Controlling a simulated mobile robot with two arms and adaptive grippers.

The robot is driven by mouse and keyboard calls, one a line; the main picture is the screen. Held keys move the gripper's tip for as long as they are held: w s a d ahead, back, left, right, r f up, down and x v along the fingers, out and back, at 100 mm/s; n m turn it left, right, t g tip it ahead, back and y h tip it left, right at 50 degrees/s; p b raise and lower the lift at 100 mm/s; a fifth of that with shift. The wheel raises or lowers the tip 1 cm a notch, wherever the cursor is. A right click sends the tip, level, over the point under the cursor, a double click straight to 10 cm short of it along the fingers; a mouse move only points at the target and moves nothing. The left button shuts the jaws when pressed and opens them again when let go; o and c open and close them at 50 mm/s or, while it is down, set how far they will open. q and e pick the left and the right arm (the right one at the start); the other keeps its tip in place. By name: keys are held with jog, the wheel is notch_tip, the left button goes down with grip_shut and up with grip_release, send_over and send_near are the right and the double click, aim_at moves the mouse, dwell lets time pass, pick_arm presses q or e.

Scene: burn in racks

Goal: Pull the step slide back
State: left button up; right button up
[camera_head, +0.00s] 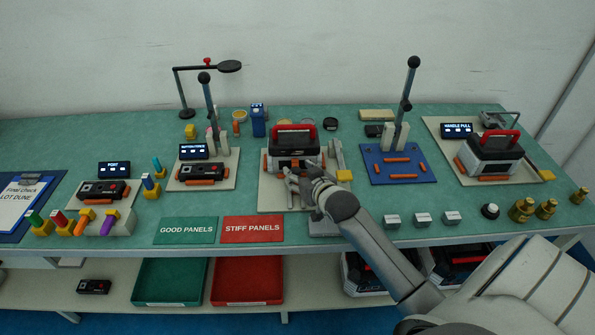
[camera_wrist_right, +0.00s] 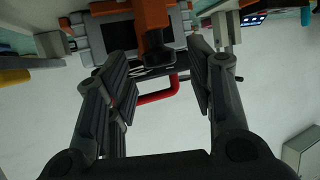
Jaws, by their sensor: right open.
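The middle station has a beige base plate (camera_head: 270,197) bearing a grey and black unit (camera_head: 294,150) with a red handle and orange blocks. No part is clearly marked as the step slide; an orange piece (camera_wrist_right: 153,25) at the front of this station shows close up in the right wrist view. My right gripper (camera_head: 299,184) is at the front edge of the unit, partly hiding it. In the wrist view its fingers (camera_wrist_right: 157,62) are apart, with the orange piece between or just beyond their tips; contact cannot be told. The left gripper is out of view.
A grey upright part (camera_head: 337,153) and a yellow block (camera_head: 344,176) stand right of the unit. A blue plate (camera_head: 376,174) with a lever is further right. Green (camera_head: 187,230) and red (camera_head: 252,229) panel mats lie front left. Small white boxes (camera_head: 422,218) line the front right.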

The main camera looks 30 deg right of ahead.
jog(key=shift+x, duration=1.1)
jog(key=shift+s, duration=0.1)
grip_shut()
